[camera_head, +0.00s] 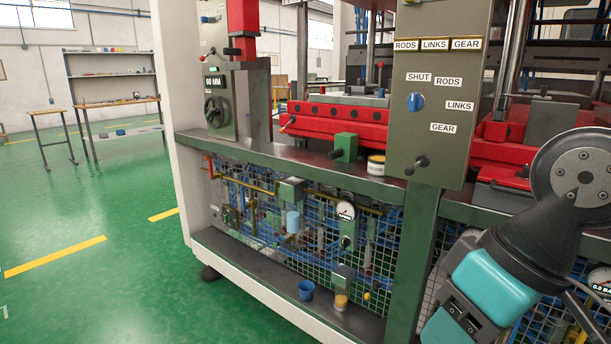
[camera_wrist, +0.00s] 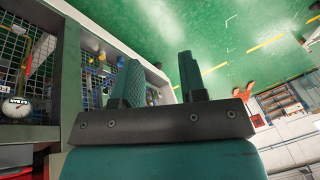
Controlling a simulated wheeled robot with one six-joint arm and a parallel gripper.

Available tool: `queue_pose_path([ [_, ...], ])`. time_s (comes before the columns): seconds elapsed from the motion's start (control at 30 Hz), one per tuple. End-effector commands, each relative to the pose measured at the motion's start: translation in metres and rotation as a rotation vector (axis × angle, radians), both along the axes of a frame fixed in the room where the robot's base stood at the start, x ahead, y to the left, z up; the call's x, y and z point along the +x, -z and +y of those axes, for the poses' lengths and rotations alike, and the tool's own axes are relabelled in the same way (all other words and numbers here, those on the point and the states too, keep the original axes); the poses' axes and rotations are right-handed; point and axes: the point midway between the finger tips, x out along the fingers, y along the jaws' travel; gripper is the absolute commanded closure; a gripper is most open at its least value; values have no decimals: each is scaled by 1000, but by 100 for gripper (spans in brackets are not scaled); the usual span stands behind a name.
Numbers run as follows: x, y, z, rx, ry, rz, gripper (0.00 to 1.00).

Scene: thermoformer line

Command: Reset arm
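My gripper (camera_wrist: 160,72) shows in the wrist view with its two dark fingers apart and nothing between them. Green floor and part of the machine's frame lie beyond the fingers. In the head view my arm (camera_head: 540,235) is folded at the right edge, in front of the machine's lower mesh panel. I cannot make out the fingers in the head view. The grey control panel (camera_head: 432,140) has a blue knob (camera_head: 415,101) and labels reading RODS, LINKS, GEAR and SHUT. It stands up and left of my arm.
The thermoformer's green ledge (camera_head: 290,160) carries a green block (camera_head: 345,147) and a small tin (camera_head: 376,165). A blue cup (camera_head: 306,290) sits on the lower shelf. A workbench (camera_head: 115,104) stands at the far left. Green floor (camera_head: 90,215) left of the machine is clear.

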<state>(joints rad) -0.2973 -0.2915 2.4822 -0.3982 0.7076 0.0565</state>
Motion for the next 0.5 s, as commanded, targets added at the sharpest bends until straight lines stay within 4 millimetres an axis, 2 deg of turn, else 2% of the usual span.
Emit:
queue_pose_path([
  [0.07, -33, 16, -3, 13, -83, 70, 62],
  [0.13, -35, -11, -2, 16, -100, 73, 62],
  [0.37, -34, -71, -2, 15, -95, 71, 62],
  [0.5, -33, -118, -2, 15, -95, 71, 62],
])
